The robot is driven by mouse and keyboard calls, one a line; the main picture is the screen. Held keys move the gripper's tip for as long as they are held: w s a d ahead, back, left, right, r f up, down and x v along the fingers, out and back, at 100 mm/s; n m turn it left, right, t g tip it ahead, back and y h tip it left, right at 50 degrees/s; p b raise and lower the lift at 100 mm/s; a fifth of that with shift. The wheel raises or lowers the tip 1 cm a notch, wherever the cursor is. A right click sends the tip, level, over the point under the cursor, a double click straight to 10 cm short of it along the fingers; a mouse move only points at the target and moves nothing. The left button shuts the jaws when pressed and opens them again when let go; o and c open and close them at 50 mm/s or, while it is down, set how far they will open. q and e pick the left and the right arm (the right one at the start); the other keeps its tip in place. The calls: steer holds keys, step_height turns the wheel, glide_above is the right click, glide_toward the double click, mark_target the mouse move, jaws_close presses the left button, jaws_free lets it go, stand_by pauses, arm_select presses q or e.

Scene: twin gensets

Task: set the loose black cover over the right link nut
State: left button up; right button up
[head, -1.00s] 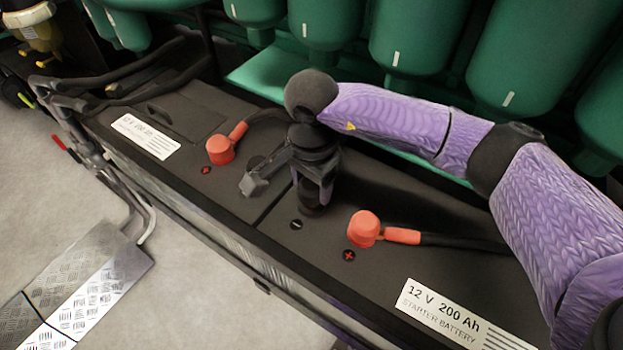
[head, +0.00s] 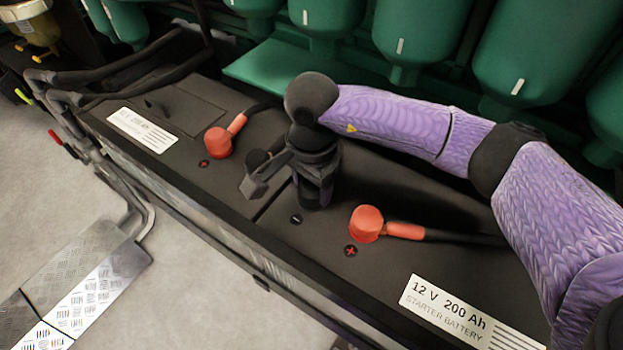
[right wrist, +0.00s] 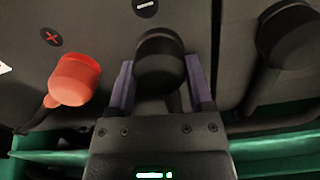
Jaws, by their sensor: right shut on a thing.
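My right gripper (right wrist: 160,78) points down over the right battery near its minus mark (head: 296,219). It is shut on a black cover (right wrist: 160,58), a rounded cap that shows between the two purple-grey fingers in the right wrist view. In the head view the gripper (head: 314,192) largely hides the cap. The right link nut is not visible, and I cannot tell whether the cap touches anything below. Another black cap (right wrist: 287,36) stands apart to the right in the right wrist view. It also shows left of the gripper in the head view (head: 257,158). My left gripper is not in view.
A red terminal cap (head: 367,224) with its cable sits close to the right of the gripper. A second red cap (head: 218,142) is on the left battery. Green cylindrical housings (head: 415,35) stand behind the batteries. The front battery top is mostly clear.

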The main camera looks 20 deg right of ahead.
steer(key=o, duration=1.2)
steer(key=shift+r+p, duration=0.45)
steer(key=shift+r, duration=0.15)
step_height(320, 180, up, 3)
steer(key=shift+f+p, duration=0.2)
steer(key=shift+p, duration=0.65)
steer(key=shift+r+p, duration=1.05)
steer(key=shift+r, duration=0.6)
